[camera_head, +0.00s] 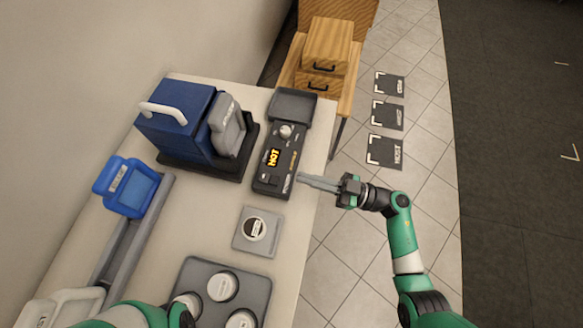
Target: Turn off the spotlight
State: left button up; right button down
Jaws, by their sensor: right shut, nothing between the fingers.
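No lamp that I can be sure is the spotlight shows. A black control box (272,178) lies on the table, with a pale knob (285,131), a lit yellow "HOT" display and a small switch (268,180) near its front end. Its small lettering is too blurred to read. My right gripper (301,180) is shut and empty. Its fingertips point left, close to the box's right edge by the front end; I cannot tell whether they touch it. Part of my left arm shows at the bottom left, but its gripper is out of sight.
A blue case (178,122) with a white handle and a grey part (230,128) stand left of the box. A blue slider (128,188) on a rail, a round disc on a grey pad (242,243) and a tray (258,293) of white discs are nearer. Wooden drawers (325,50) stand behind.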

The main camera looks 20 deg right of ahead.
jog(key=v, duration=0.5)
jog(key=shift+a+f, duration=0.1)
jog(key=shift+f, duration=0.3)
jog(key=shift+w, duration=0.1)
